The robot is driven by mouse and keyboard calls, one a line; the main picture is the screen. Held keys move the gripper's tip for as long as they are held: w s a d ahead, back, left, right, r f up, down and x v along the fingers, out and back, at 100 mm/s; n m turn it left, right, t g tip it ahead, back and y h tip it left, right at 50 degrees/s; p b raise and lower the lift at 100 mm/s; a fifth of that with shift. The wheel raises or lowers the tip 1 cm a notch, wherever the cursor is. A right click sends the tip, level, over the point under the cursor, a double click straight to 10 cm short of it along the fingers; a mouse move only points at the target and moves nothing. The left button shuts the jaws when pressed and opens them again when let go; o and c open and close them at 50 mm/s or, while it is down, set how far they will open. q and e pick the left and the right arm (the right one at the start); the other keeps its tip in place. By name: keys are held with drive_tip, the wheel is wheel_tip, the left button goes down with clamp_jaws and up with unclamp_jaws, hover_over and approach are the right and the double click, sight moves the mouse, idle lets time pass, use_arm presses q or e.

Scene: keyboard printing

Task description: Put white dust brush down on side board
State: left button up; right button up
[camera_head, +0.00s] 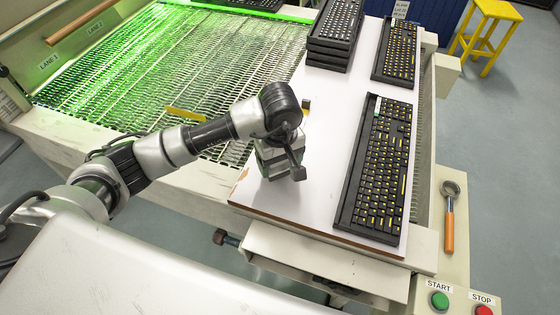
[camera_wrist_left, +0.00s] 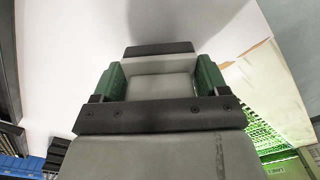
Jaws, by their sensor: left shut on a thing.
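My left gripper (camera_head: 281,162) is low over the left part of the white side board (camera_head: 328,118), near its front left corner. In the left wrist view its two green finger pads (camera_wrist_left: 160,84) are closed on the sides of a pale grey-white block with a dark strip at its far edge. I take this block to be the white dust brush (camera_wrist_left: 162,86). In the head view the gripper hides most of it, and I cannot tell whether it touches the board. My right gripper is not in view.
A black keyboard (camera_head: 380,175) lies on the right of the board, with another (camera_head: 397,50) behind it and a keyboard stack (camera_head: 335,30) at the back. Left is a green-lit conveyor mesh (camera_head: 200,45). An orange-handled tool (camera_head: 449,222) lies at right. The board between gripper and keyboard is clear.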

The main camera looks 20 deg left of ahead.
use_arm(q)
drive_tip(key=shift+f, duration=0.75)
drive_tip(key=o, duration=0.6)
drive_tip(key=shift+f, duration=0.15)
drive_tip(key=o, duration=0.5)
drive_tip(key=shift+r, duration=0.3)
drive_tip(key=shift+w+r, duration=0.1)
drive_tip(key=shift+r, duration=0.25)
wheel_tip(320, 180, up, 11)
drive_tip(key=shift+r+b, duration=0.1)
drive_tip(key=shift+b, duration=0.65)
